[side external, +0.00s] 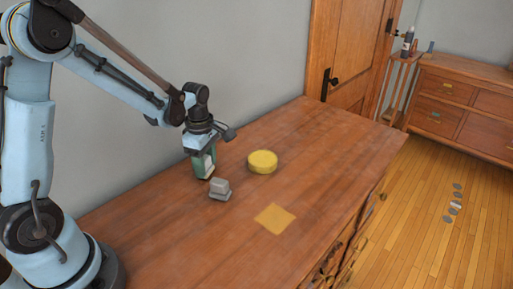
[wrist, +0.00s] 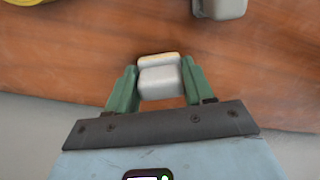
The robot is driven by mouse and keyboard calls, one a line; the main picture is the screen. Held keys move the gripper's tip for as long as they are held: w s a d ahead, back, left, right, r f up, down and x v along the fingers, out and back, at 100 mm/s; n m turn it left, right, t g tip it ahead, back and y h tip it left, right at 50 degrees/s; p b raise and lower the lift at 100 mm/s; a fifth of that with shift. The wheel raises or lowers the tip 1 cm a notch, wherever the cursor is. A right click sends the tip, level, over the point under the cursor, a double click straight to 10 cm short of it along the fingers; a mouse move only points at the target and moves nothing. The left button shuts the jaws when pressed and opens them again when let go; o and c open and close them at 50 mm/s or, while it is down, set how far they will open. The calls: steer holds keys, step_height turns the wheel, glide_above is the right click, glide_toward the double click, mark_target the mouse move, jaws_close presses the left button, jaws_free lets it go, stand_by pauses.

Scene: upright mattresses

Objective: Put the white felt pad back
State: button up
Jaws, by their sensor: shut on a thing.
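My gripper (side external: 203,164) is low over the wooden table, left of the yellow disc and just behind the grey block. In the wrist view its green fingers (wrist: 158,78) are closed on the sides of a small whitish block with rounded edges and a thin tan far edge, which looks like the white felt pad (wrist: 160,83). The pad shows as a pale patch between the fingers in the side view (side external: 208,165). I cannot tell whether its underside touches the table.
A grey stepped block (side external: 220,188) stands close in front of my gripper; part of it shows in the wrist view (wrist: 222,8). A yellow round disc (side external: 262,161) lies to the right. A flat tan square (side external: 274,218) lies near the front edge. The wooden table (side external: 310,145) is otherwise clear.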

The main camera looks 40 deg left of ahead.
steer(key=shift+f, duration=0.15)
steer(key=o, duration=1.3)
step_height(320, 180, up, 11)
steer(key=shift+r, duration=0.15)
steer(key=s+d+r+m+t, duration=0.1)
steer(key=s+d+m+t, duration=0.6)
steer(key=m, duration=1.5)
steer(key=shift+s+d+r+m, duration=0.3)
steer(key=shift+s+d+r, duration=0.05)
steer(key=shift+s+d, duration=0.35)
